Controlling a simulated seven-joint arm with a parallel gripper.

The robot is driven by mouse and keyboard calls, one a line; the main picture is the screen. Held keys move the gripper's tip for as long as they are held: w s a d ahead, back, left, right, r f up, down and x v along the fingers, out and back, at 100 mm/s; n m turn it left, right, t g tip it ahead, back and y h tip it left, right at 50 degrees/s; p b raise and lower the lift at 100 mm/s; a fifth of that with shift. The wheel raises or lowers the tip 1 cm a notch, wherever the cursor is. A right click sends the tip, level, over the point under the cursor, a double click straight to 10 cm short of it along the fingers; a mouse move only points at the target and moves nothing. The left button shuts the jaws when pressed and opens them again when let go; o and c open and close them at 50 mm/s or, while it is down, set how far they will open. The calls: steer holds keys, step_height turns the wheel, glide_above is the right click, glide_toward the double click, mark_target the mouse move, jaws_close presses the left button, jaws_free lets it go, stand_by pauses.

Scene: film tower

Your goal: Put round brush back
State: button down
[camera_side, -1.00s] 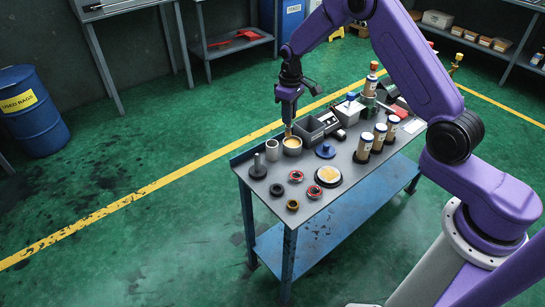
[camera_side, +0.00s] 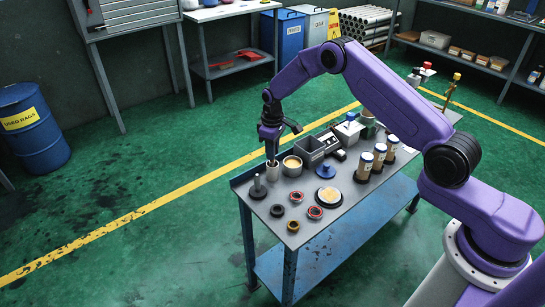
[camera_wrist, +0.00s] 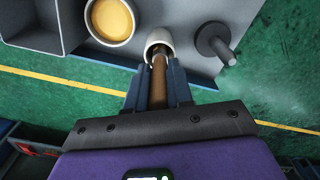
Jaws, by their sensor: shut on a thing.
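My gripper (camera_side: 272,153) is above the left end of the workbench, pointing down. In the wrist view my gripper (camera_wrist: 158,85) is shut on the brown handle of the round brush (camera_wrist: 158,78). A pale cup (camera_side: 272,173) stands right under the gripper; it also shows in the wrist view (camera_wrist: 165,38). The brush's lower end is at the cup's mouth and appears to be inside it. How deep it sits is hidden. A round pot of yellow content (camera_side: 292,166) stands right of the cup; it also shows in the wrist view (camera_wrist: 110,18).
A dark upright peg on a disc (camera_side: 258,187) stands close to the cup. A grey open box (camera_side: 310,152) is beyond the pot. Several rings, a round pad (camera_side: 328,197), a blue-knobbed piece (camera_side: 325,171) and labelled cylinders (camera_side: 379,157) occupy the bench (camera_side: 335,218).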

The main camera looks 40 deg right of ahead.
steer(key=shift+f, duration=1.4)
steer(key=shift+f, duration=0.2)
steer(key=c, duration=1)
jaws_free()
steer(key=shift+r, duration=0.1)
